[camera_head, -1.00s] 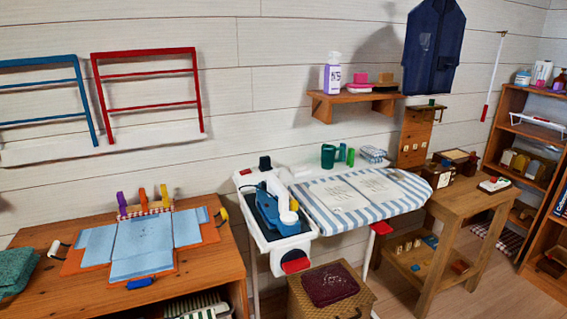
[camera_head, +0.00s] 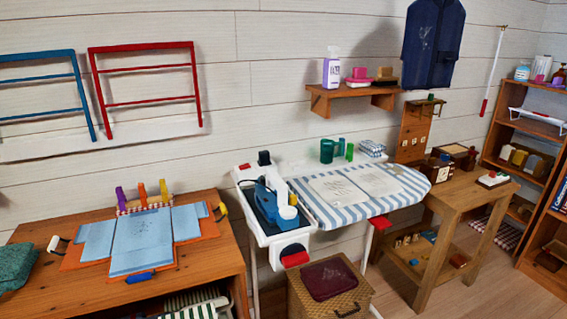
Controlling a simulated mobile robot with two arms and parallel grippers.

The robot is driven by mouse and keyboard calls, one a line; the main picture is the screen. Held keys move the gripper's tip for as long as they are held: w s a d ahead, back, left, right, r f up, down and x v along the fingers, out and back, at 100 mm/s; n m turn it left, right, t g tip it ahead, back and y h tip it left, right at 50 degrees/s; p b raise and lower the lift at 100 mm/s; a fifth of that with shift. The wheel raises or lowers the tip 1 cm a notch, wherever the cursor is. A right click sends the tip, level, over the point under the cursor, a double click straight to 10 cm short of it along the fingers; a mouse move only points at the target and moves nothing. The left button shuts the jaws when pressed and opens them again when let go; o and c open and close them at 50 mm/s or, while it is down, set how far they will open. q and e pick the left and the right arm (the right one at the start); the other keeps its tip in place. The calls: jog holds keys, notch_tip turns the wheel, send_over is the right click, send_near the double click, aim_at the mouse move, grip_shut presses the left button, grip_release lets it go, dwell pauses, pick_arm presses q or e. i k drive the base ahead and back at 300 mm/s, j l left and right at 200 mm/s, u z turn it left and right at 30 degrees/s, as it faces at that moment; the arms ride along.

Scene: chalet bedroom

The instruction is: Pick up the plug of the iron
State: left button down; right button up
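The blue iron (camera_head: 266,201) rests on the dark pad at the left end of the ironing board (camera_head: 345,205), which has a blue-and-white striped cover. A white upright part (camera_head: 278,188) stands against the iron's right side and partly covers it. A small black block (camera_head: 264,158) shows at the board's back left corner; I cannot tell whether it is the plug. I cannot make out the iron's cord or its plug. Neither of my grippers is in view.
A wooden cabinet (camera_head: 205,268) with blue folded cloth stands left of the board. A wicker hamper (camera_head: 325,302) is below the board. A wooden side table (camera_head: 452,203) and bookshelf (camera_head: 535,130) are to the right. Some floor is clear at the lower right.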

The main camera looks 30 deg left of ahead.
aim_at(263, 161)
jog(key=i+l+u, duration=0.4)
jog(key=i, duration=0.35)
jog(key=i+l+u, duration=0.35)
jog(key=i+l, duration=0.35)
jog(key=l, duration=0.15)
